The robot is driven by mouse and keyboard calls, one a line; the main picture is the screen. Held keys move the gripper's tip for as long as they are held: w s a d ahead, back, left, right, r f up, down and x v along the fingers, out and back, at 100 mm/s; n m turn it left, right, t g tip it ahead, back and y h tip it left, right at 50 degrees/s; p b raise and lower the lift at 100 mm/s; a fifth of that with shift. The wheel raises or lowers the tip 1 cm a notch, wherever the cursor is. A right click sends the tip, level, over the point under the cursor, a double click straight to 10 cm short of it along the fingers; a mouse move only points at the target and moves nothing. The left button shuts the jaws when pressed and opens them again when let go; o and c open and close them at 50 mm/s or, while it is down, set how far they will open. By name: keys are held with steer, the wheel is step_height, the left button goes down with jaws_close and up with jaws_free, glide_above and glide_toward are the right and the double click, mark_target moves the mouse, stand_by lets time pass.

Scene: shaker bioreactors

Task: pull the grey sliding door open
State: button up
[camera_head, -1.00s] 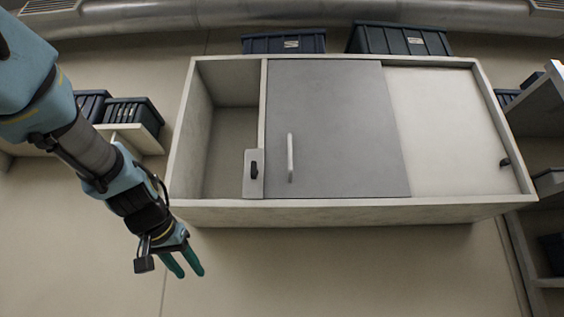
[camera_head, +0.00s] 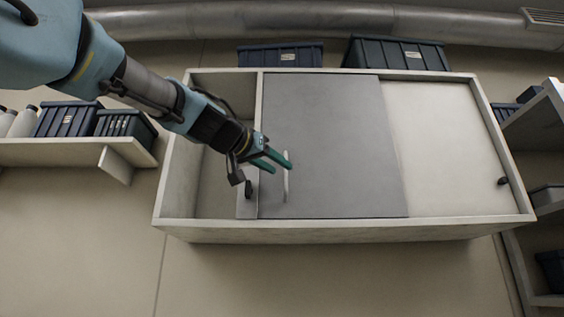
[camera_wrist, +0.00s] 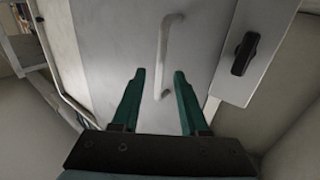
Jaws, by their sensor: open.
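The grey sliding door (camera_head: 335,140) covers the middle of a pale wall cabinet. Its vertical light bar handle (camera_head: 286,182) is near the door's left edge. My gripper (camera_head: 285,162) is open, with green fingers, in front of the handle's upper part in the head view. In the wrist view the handle (camera_wrist: 165,55) appears ahead of and between the two open fingers (camera_wrist: 158,85). The fingers do not visibly grip it; the exact gap in depth cannot be told. A small plate with a black latch (camera_wrist: 244,53) sits beside the door, partly hidden by my gripper in the head view.
The cabinet's left compartment (camera_head: 212,195) is open, and a pale panel (camera_head: 440,150) with a dark knob fills the right. Dark bins (camera_head: 395,54) stand on top. A shelf (camera_head: 70,152) with bins is at left, and more shelving is at right.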

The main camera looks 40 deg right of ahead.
steer(key=shift+p+x, duration=0.4)
steer(key=shift+x, duration=1)
jaws_close()
stand_by(0.5)
